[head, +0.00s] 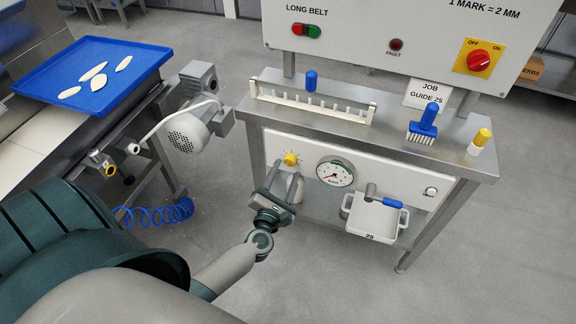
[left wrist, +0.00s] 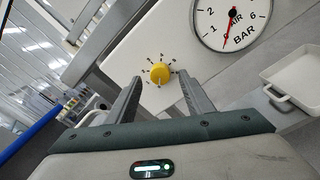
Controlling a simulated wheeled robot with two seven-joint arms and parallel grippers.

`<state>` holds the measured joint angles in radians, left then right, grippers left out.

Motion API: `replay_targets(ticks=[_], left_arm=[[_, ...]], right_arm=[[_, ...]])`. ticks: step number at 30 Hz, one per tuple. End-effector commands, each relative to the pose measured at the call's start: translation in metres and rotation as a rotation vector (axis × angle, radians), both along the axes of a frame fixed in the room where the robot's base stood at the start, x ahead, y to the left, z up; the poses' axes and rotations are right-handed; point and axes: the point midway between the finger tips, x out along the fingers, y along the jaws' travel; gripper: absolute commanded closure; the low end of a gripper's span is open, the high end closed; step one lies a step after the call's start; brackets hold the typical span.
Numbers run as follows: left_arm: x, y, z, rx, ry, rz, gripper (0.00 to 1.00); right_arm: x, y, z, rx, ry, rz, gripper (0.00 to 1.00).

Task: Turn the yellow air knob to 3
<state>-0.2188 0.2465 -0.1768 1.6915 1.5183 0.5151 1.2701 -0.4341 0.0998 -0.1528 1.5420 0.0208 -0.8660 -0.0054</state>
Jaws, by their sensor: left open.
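The yellow air knob (head: 290,159) sits on the white front panel below the steel table top. It also shows in the left wrist view (left wrist: 160,73), with small marks around it too small to read. My left gripper (head: 283,178) is open and empty, just below and in front of the knob in the head view. In the left wrist view its two fingers (left wrist: 160,90) point at the panel with the knob between and beyond them, seemingly apart from it. The round air gauge (head: 335,172) is right of the knob; its needle shows in the left wrist view (left wrist: 232,22). My right gripper is not in view.
A toothed guide (head: 310,98), a blue brush (head: 424,124) and a yellow-capped bottle (head: 480,141) stand on the table (head: 400,148). A motor (head: 190,130) and blue coiled hose (head: 155,213) lie left.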

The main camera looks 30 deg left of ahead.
Motion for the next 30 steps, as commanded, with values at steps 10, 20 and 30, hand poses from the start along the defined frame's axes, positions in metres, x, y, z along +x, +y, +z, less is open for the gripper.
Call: replay_targets(ticks=[10, 20, 30], left_arm=[[0.029, 0.009, 0.0, 0.0, -0.001, -0.001, 0.53], [0.029, 0.009, 0.0, 0.0, 0.001, -0.001, 0.57], [0.029, 0.009, 0.0, 0.002, 0.001, 0.0, 0.94]], right_arm=[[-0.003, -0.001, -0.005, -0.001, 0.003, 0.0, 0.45], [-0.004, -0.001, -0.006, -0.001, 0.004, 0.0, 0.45], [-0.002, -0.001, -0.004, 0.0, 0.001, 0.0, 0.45]])
